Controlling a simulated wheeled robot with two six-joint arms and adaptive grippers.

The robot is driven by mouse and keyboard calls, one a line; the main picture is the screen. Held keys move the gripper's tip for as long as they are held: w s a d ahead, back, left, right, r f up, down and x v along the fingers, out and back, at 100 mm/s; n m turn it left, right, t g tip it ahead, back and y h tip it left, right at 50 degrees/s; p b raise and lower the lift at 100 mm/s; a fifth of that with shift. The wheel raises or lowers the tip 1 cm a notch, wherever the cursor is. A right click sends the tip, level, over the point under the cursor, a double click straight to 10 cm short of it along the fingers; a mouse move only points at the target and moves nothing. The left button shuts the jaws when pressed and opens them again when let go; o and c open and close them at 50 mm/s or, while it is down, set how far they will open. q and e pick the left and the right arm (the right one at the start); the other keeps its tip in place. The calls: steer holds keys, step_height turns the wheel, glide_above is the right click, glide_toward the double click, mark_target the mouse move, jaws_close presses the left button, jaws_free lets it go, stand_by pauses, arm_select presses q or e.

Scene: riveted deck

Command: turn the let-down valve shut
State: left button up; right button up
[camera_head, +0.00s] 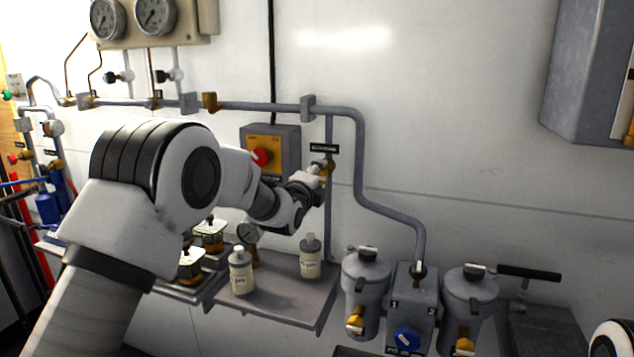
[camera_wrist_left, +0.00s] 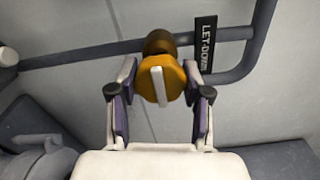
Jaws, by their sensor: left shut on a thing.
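The let-down valve (camera_wrist_left: 164,88) is an orange-brass body with a pale bar handle, on a grey pipe beside a black label reading LET-DOWN (camera_wrist_left: 205,45). The bar runs nearly upright in the left wrist view, crosswise to the pipe behind it. My left gripper (camera_wrist_left: 160,80) is shut on the valve, one purple-padded finger on each side. In the head view the left gripper (camera_head: 318,168) reaches the valve (camera_head: 329,166) on the vertical pipe, below a small black label (camera_head: 324,148). The fingers and wrist partly hide the valve there. My right gripper is out of view.
A box with a red knob (camera_head: 262,157) sits just left of the valve. Below, a shelf (camera_head: 285,302) holds two bottles, (camera_head: 241,272) and (camera_head: 310,257). Grey canisters (camera_head: 367,285) stand at lower right. A grey cabinet (camera_head: 590,75) hangs at upper right.

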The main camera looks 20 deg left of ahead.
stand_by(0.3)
arm_select(q)
steer(key=shift+f, duration=0.1)
steer(key=o, duration=1.2)
steer(key=shift+d, duration=0.1)
steer(key=shift+c, duration=0.2)
steer(key=s, duration=1.2)
steer(key=shift+a, duration=0.2)
